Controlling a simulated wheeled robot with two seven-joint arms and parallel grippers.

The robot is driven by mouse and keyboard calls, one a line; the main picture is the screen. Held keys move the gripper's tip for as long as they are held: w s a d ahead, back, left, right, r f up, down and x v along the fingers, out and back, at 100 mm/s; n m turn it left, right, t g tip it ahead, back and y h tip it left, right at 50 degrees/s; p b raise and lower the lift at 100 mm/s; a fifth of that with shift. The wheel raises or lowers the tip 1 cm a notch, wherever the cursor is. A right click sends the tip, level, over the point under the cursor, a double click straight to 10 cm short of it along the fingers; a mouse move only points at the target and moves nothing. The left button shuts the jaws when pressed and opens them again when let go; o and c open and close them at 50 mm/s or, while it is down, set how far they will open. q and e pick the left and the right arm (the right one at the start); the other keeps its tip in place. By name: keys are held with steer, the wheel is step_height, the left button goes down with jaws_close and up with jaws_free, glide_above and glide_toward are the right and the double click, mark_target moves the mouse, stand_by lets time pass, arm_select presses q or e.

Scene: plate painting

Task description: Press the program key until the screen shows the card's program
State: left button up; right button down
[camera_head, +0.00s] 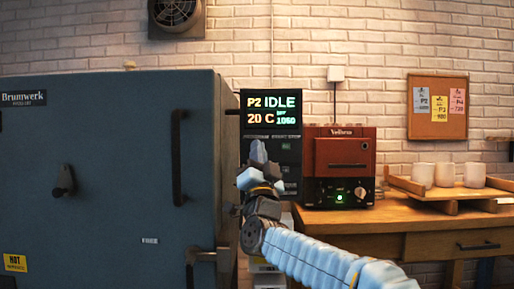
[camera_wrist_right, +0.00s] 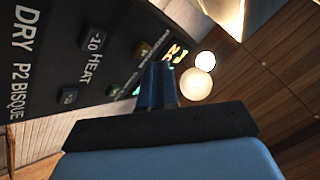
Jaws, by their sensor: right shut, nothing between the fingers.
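The screen (camera_head: 271,108) on the dark control panel (camera_head: 290,165) reads P2 IDLE, 20 C and a set value that looks like 1060. A row of small labels, the first seemingly PROGRAM, runs below it. My right gripper (camera_head: 257,153) is shut and empty in front of the panel, hiding part of it. In the right wrist view its closed fingers (camera_wrist_right: 160,86) point at the panel (camera_wrist_right: 75,50), among several small keys; I cannot tell whether they touch one. Cards on the corkboard are blue-white P2 (camera_head: 422,100), yellow P3 (camera_head: 440,110) and pink P4 (camera_head: 457,101). My left gripper is out of view.
A large blue-grey kiln (camera_head: 110,180) with handles fills the left. A red-brown oven (camera_head: 345,155) stands on the wooden bench (camera_head: 370,215) right of the panel. My right forearm crosses in front of the bench.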

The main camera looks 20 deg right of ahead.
steer(key=shift+w, duration=0.1)
stand_by(0.5)
steer(key=shift+w+d, duration=0.15)
steer(key=shift+w, duration=0.15)
steer(key=shift+w, duration=0.35)
stand_by(0.5)
stand_by(0.3)
steer(key=shift+s+b, duration=0.75)
steer(key=shift+b, duration=0.05)
